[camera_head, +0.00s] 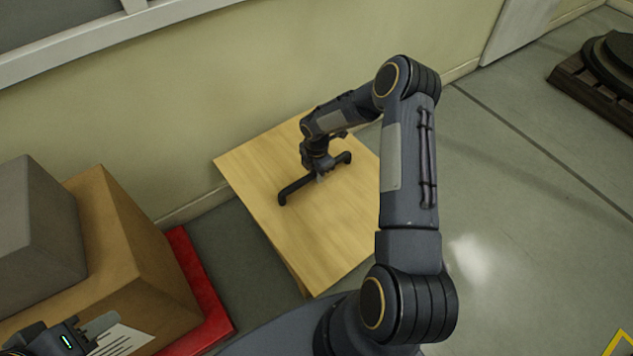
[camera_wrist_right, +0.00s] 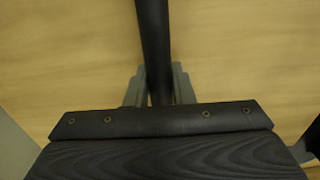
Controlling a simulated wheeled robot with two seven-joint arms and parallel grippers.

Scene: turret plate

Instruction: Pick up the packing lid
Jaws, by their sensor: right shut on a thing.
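A light wooden panel (camera_head: 262,165), which I take to be the packing lid, lies near the wall with a dark bar-shaped handle (camera_head: 295,190) across its top. My right gripper (camera_head: 319,174) comes down onto the middle of the handle. In the right wrist view the dark handle (camera_wrist_right: 154,45) runs between the two grey fingers (camera_wrist_right: 158,88), which are shut on it, with the wood behind. I cannot tell whether the panel is raised. My left gripper (camera_head: 98,334) is partly in view at the lower left, over the cardboard box; its jaw opening is unclear.
A cardboard box (camera_head: 125,250) with a grey box (camera_head: 38,230) on it stands on a red base (camera_head: 205,290) at left. A wall runs behind the panel. Dark discs (camera_head: 615,60) lie on a pallet (camera_head: 590,92) at far right. The floor between is clear.

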